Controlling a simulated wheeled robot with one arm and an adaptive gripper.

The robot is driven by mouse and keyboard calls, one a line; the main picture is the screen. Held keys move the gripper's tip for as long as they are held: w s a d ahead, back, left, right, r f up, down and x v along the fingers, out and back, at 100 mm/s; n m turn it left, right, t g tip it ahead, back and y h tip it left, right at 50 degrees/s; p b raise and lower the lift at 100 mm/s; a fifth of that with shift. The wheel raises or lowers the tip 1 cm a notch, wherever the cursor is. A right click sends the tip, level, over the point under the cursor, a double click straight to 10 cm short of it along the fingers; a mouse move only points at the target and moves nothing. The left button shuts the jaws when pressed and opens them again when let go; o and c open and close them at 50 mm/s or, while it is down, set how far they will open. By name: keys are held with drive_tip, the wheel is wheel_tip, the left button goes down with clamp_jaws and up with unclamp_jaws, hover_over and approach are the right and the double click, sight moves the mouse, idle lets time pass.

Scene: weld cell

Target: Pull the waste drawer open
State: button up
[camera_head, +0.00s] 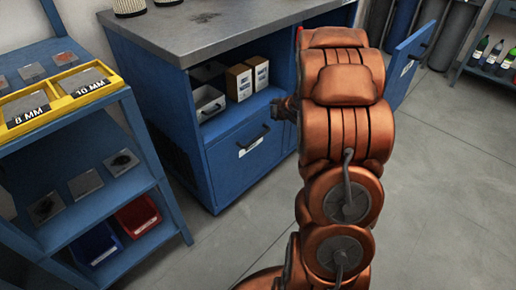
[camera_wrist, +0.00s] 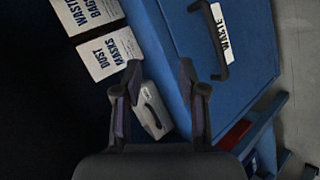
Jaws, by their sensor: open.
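The waste drawer (camera_head: 225,172) is a blue front low in the workbench cabinet, and it looks flush with the cabinet. It has a black bar handle (camera_head: 254,140) and a white label. In the wrist view the drawer front (camera_wrist: 245,75) is at the upper right, with its handle (camera_wrist: 222,45) beside the label reading WASTE. My gripper (camera_wrist: 158,72) is open and empty, with the handle beyond and to the right of its fingertips. In the head view my gripper (camera_head: 286,108) is partly hidden by my arm, up and right of the handle and apart from it.
An open shelf above the drawer holds boxes (camera_head: 239,82) and a light grey bin (camera_head: 208,103). The grey worktop (camera_head: 205,32) overhangs it. A blue open panel (camera_head: 409,62) stands right of my arm. A blue rack (camera_head: 160,175) stands left. The floor (camera_head: 240,232) before the drawer is clear.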

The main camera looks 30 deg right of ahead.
sight(258, 138)
wheel_tip(258, 138, down, 17)
drive_tip(key=n+t+y+b, duration=0.5)
drive_tip(key=n+y+b, duration=0.15)
drive_tip(key=b, duration=0.35)
drive_tip(key=shift+h, duration=0.25)
drive_tip(key=shift+a+b+x, duration=0.15)
drive_tip(key=shift+b+x, duration=0.15)
drive_tip(key=shift+x, duration=1.65)
drive_tip(key=shift+a+b+x, duration=0.15)
drive_tip(key=shift+b+x, duration=0.1)
drive_tip(key=shift+x, duration=1.7)
drive_tip(key=shift+r, duration=0.15)
drive_tip(key=shift+c, duration=0.2)
drive_tip(key=shift+s, duration=0.1)
clamp_jaws()
